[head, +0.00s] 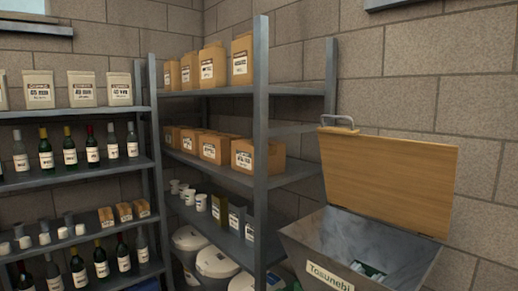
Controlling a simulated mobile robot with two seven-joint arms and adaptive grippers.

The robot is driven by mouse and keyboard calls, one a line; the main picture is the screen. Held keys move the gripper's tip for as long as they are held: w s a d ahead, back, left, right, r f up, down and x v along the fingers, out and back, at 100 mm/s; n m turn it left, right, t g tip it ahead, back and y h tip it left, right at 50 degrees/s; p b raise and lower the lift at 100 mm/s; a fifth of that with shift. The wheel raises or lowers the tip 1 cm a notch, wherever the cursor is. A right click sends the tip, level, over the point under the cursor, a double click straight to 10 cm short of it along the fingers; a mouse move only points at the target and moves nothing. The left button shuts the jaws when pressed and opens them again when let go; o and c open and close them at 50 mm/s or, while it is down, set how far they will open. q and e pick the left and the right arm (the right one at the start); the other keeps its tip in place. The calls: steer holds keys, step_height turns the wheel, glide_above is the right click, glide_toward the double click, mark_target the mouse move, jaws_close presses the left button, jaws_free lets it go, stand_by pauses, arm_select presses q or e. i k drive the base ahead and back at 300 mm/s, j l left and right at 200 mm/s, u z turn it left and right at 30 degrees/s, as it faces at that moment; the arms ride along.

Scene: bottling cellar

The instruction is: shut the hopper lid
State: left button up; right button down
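The hopper (305,238) is a grey metal bin with sloping walls at the lower right, with a label reading "Tosunebi" (330,279) on its front. Its wooden lid (388,178) stands open, tilted up above the bin's back edge near the wall. A grey metal handle (338,121) sits at the lid's upper left corner. Something small and pale with a dark green part (367,270) lies inside the hopper; I cannot tell what it is. Neither of my grippers is in view.
A grey shelf unit (262,150) with boxes, cups and lidded white tubs (216,262) stands directly left of the hopper. Another shelf (75,183) with bottles and bags is at the far left. A block wall is close behind the lid.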

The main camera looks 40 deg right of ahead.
mark_target(410, 185)
steer(key=z, duration=1.8)
